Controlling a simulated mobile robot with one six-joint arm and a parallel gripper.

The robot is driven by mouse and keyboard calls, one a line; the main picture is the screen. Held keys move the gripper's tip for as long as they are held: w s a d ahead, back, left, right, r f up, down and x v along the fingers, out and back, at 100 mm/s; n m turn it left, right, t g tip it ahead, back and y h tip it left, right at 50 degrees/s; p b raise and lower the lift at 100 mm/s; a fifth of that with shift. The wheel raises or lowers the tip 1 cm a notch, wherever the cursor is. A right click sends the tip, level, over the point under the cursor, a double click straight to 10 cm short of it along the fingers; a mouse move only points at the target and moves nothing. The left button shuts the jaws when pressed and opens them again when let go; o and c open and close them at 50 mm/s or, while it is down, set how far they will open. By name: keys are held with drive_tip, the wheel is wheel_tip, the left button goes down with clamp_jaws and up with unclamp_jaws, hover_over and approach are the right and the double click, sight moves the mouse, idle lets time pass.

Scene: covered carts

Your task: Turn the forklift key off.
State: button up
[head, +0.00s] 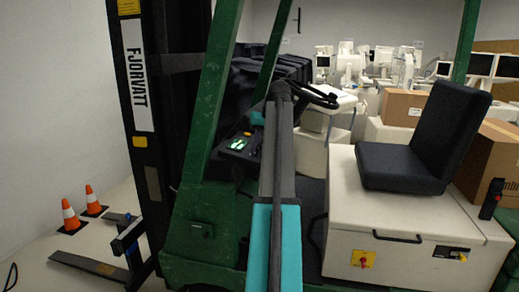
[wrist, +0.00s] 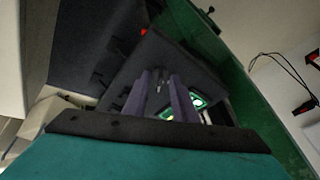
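The green forklift (head: 200,190) stands in front of me, with a dark dash panel (head: 240,152) carrying a lit green-white display. The display (wrist: 197,102) also shows in the wrist view, right of the fingers. My gripper (wrist: 160,78) is open, its two purplish fingers apart and pointing at the dark panel. A small greyish thing (wrist: 161,86), possibly the key, shows between the fingers; I cannot tell its turn position or whether a finger touches it. In the head view my arm hides the fingers and most of the area right of the dash.
The steering wheel (head: 318,96) is close to my arm. A black seat (head: 428,140) sits on a white base with a red knob (head: 363,259) on a yellow plate. Orange cones (head: 70,215) stand at left. Boxes (head: 403,107) and covered carts are behind.

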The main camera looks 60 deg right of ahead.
drive_tip(key=shift+c, duration=0.4)
clamp_jaws()
drive_tip(key=shift+n, duration=0.4)
drive_tip(key=n, duration=0.2)
drive_tip(key=n+y, duration=0.1)
drive_tip(key=n, duration=0.2)
drive_tip(key=shift+s+d+n+t+y, duration=0.1)
drive_tip(key=shift+d+n+t+y, duration=0.2)
drive_tip(key=shift+n+t, duration=0.1)
drive_tip(key=n+y, duration=0.1)
drive_tip(key=n, duration=0.4)
drive_tip(key=shift+n+y+b, duration=0.35)
drive_tip(key=shift+n+y, duration=0.05)
drive_tip(key=shift+o, duration=0.4)
unclamp_jaws()
